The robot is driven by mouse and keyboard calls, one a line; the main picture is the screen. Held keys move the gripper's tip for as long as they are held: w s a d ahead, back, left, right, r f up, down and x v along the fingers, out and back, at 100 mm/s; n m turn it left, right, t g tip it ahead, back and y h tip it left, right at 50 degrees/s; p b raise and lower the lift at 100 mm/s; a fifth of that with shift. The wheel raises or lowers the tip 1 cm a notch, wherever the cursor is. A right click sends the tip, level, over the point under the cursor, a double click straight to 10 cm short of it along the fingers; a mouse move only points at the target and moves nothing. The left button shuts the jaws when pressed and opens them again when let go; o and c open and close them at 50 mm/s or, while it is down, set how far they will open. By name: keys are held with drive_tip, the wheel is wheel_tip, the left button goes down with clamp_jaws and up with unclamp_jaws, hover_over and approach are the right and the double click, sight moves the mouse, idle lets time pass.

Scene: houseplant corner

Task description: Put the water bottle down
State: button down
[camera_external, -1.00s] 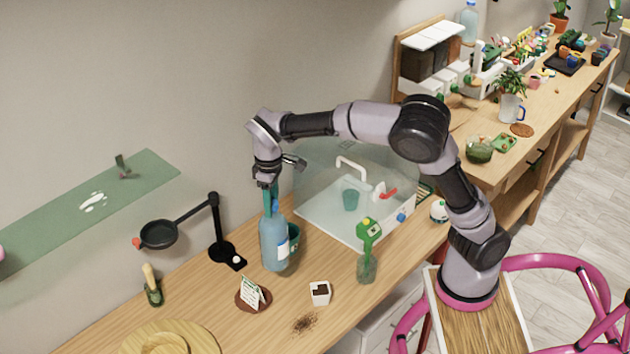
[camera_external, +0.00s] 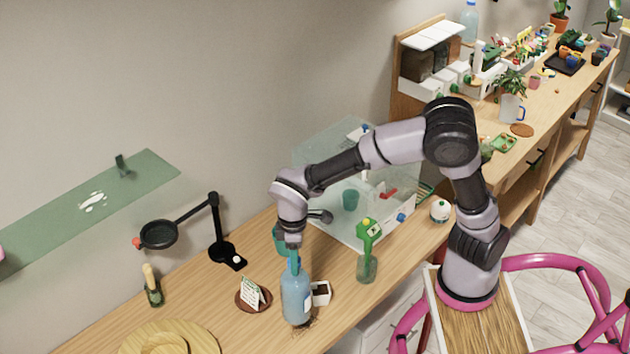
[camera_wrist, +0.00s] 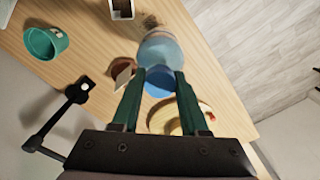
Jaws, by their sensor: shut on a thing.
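The blue see-through water bottle (camera_external: 297,297) is upright over the front part of the wooden counter (camera_external: 205,300), beside a small white pot. My gripper (camera_external: 294,262) is above it with its green fingers shut on the neck. In the wrist view the bottle (camera_wrist: 161,48) is seen from above, its blue cap (camera_wrist: 159,82) between the fingertips (camera_wrist: 160,75). I cannot tell whether its base touches the counter. The bottle partly hides a patch of spilled soil (camera_wrist: 150,20).
The white soil-filled pot (camera_external: 321,293) is close on the right. A card on a brown saucer (camera_external: 252,293) stands left, a teal pot (camera_external: 280,242) behind.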

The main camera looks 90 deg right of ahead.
sight(295, 289)
drive_tip(key=shift+f, duration=2.95)
drive_tip(key=shift+c, duration=2.1)
unclamp_jaws()
